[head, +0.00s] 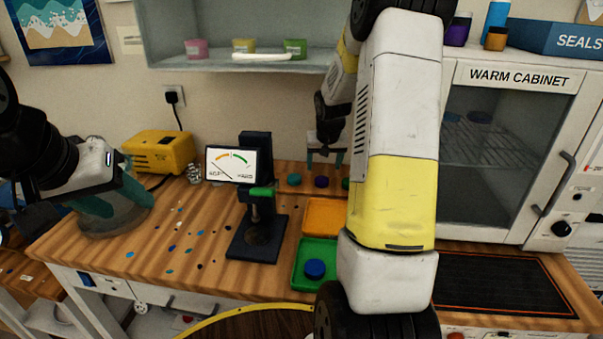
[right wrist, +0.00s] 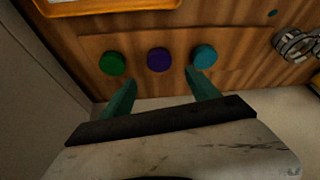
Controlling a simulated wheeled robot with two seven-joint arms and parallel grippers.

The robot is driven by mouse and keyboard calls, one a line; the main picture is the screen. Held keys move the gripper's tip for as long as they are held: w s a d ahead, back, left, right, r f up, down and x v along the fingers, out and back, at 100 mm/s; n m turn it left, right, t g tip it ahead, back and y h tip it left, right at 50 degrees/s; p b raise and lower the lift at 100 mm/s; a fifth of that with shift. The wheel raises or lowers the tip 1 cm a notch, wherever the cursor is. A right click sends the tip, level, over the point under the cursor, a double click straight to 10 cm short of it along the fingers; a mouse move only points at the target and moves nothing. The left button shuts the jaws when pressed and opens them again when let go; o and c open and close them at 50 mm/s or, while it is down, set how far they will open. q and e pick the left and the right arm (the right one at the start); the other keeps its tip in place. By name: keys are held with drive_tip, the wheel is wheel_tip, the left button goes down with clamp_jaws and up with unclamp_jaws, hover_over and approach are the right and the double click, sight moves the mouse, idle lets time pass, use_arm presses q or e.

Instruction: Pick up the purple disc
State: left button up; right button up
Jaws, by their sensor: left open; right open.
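The purple disc (right wrist: 159,60) lies on the wooden bench between a green disc (right wrist: 112,64) and a teal disc (right wrist: 204,57) in the right wrist view. In the head view the purple disc (head: 321,181) shows near the back of the bench. My right gripper (right wrist: 163,82) is open and empty, its two teal fingers pointing toward the row of discs, with the purple disc in line with the gap. It also shows in the head view (head: 325,165), above the back of the bench. My left gripper (head: 118,190) is open at the far left, over a round grey-green object (head: 110,218).
A dial gauge on a black stand (head: 257,235) stands left of the discs. An orange tray (head: 322,217) and a green tray (head: 303,285) holding a blue disc (head: 315,268) lie in front. The warm cabinet (head: 500,150) bounds the right side. A shelf (head: 215,66) hangs above.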

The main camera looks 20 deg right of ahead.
sight(322, 178)
drive_tip(key=x, duration=0.7)
drive_tip(key=shift+s+a+f, duration=0.1)
drive_tip(key=shift+s+a, duration=0.05)
drive_tip(key=shift+s, duration=0.1)
drive_tip(key=c, duration=1.5)
drive_tip(key=shift+o, duration=0.2)
drive_tip(key=shift+r, duration=0.7)
wheel_tip(322, 178, up, 3)
drive_tip(key=shift+f, duration=0.25)
drive_tip(key=s, duration=1)
drive_tip(key=s+r, duration=0.1)
drive_tip(key=s, duration=0.5)
drive_tip(key=shift+r, duration=0.1)
